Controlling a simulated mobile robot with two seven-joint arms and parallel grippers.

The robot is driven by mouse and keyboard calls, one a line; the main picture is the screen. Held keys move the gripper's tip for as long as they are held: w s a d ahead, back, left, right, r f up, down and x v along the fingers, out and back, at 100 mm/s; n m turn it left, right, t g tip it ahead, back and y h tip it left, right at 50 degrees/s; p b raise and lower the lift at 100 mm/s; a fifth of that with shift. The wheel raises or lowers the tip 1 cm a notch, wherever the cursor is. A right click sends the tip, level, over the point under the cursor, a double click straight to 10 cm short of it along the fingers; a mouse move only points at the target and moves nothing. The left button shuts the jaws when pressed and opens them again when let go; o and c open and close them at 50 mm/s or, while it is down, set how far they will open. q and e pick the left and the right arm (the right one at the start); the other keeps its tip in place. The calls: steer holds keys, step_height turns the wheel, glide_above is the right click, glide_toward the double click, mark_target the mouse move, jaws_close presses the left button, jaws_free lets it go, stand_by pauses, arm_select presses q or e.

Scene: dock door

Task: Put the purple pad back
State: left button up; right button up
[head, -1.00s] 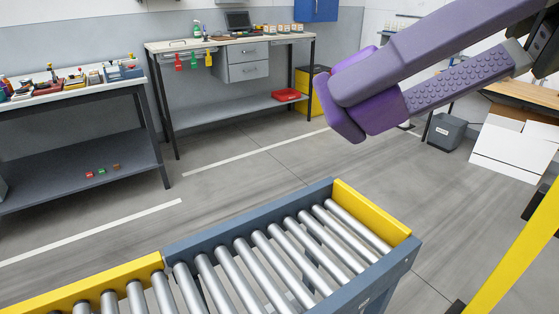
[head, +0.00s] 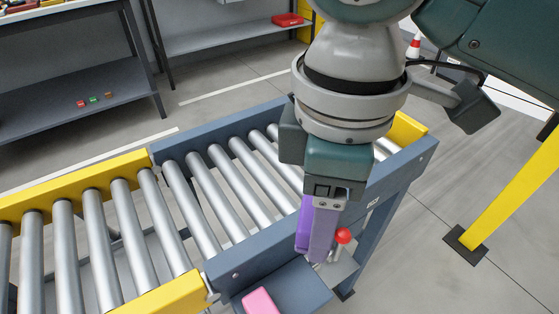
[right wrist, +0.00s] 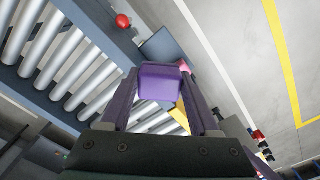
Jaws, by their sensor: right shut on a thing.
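The purple pad (right wrist: 160,82) is a small rounded block held between the two fingers of my right gripper (right wrist: 163,100) in the right wrist view. In the head view my right gripper (head: 316,235) points down beside the near side of the roller conveyor, and a strip of the purple pad (head: 303,222) shows next to its finger. The finger hides the rest. A pink block (head: 262,301) sits on a blue-grey shelf (head: 300,284) at the conveyor's near side; its lower part is cut off by the frame edge. My left gripper is out of view.
The roller conveyor (head: 235,188) has yellow end rails and blue-grey side rails. A red ball knob (head: 343,236) stands close to the right gripper. A yellow post (head: 510,190) rises at the right. A table with small coloured blocks (head: 95,99) on its lower shelf is at the left.

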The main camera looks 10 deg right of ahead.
steer(key=b, duration=0.3)
glide_above(307, 287)
step_height(307, 287, down, 11)
steer(key=shift+f, duration=0.2)
step_height(307, 287, down, 4)
steer(key=shift+s+f+b, duration=0.1)
steer(key=shift+b, duration=0.8)
steer(key=shift+f, duration=0.1)
steer(key=o, duration=1.2)
